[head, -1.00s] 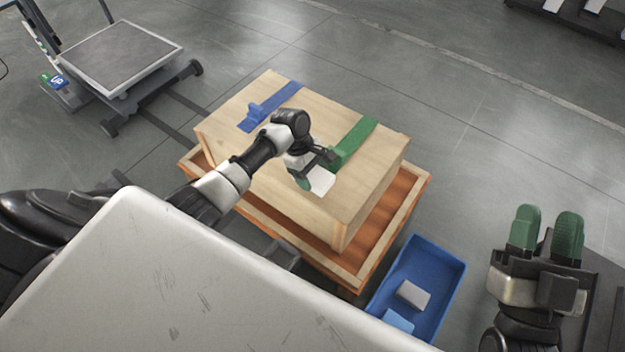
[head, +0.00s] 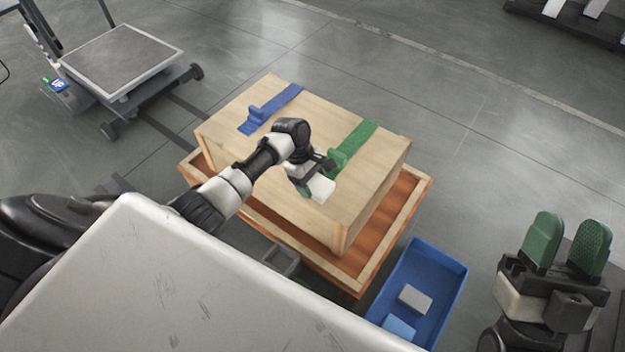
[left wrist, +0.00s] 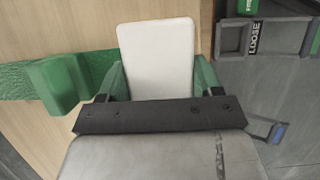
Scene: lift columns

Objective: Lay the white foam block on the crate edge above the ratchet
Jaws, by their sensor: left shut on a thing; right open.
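The white foam block (head: 322,189) is between the fingers of my left gripper (head: 313,187), which is shut on it. In the left wrist view the block (left wrist: 157,58) shows its broad white face between green fingertips, over the crate's wood. The wooden crate (head: 365,167) has a green strap (head: 359,133) with a green ratchet (head: 337,161) just beyond the gripper. The ratchet is left of the block in the left wrist view (left wrist: 57,85). I cannot tell whether the block touches the crate. My right gripper (head: 567,244) is open and empty, off to the right.
A blue strap with a blue ratchet (head: 257,114) crosses the crate's far left. The crate stands in an orange-floored wooden tray (head: 405,205). A blue bin (head: 445,290) holds a grey block and a light blue block. A platform cart (head: 122,58) stands far left.

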